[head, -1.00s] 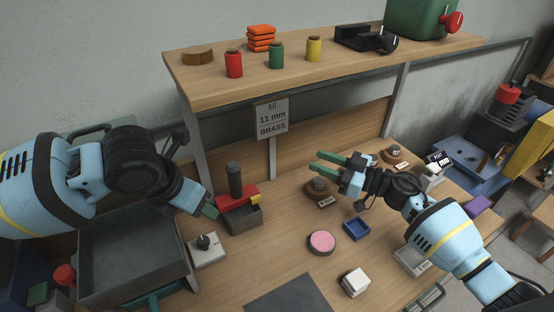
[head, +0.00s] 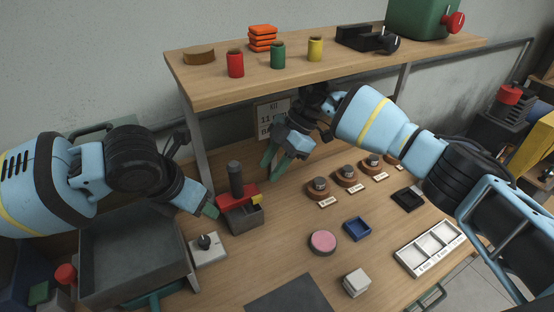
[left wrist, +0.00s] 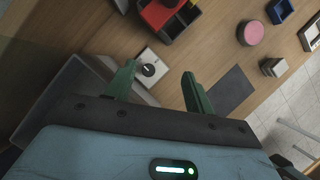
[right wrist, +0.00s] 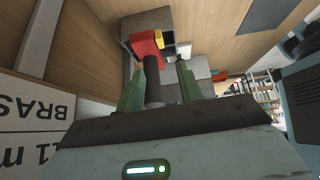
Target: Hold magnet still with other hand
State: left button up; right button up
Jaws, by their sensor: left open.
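A red block with a dark upright handle and a yellow end (head: 236,190) sits on a grey box (head: 243,217) at the table's left; it may be the magnet. It also shows in the right wrist view (right wrist: 148,45). My right gripper (head: 273,165) is open and empty, up and to the right of the handle and apart from it. In the right wrist view, the handle appears between its fingers (right wrist: 161,72). My left gripper (head: 211,211) is open, beside the grey box on its left. In the left wrist view, its fingers (left wrist: 160,72) stand apart with nothing between them.
A white plate with a black knob (head: 207,247) lies in front of the grey box. A large grey tray (head: 130,255) is at left. The shelf (head: 300,72) and its hanging sign (head: 266,117) stand close behind my right gripper. A pink disc (head: 322,242) lies mid-table.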

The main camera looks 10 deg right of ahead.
aim_at(231, 166)
jog(key=shift+w+d+r+h, duration=0.2)
jog(key=shift+d+r+h, duration=0.15)
jog(key=shift+d+h, duration=0.25)
pick_arm(q)
jog(key=shift+d, duration=0.1)
jog(key=w+d, duration=0.2)
jog(key=w, duration=0.1)
jog(key=w+d, duration=0.2)
jog(key=w, duration=0.1)
jog(key=w+d, duration=0.3)
jog(key=shift+w+d+f, duration=0.15)
jog(key=shift+w+d, duration=0.05)
jog(key=shift+w, duration=0.1)
jog(key=shift+x, duration=1.35)
grip_shut()
pick_arm(e)
grip_shut()
dwell(0.5)
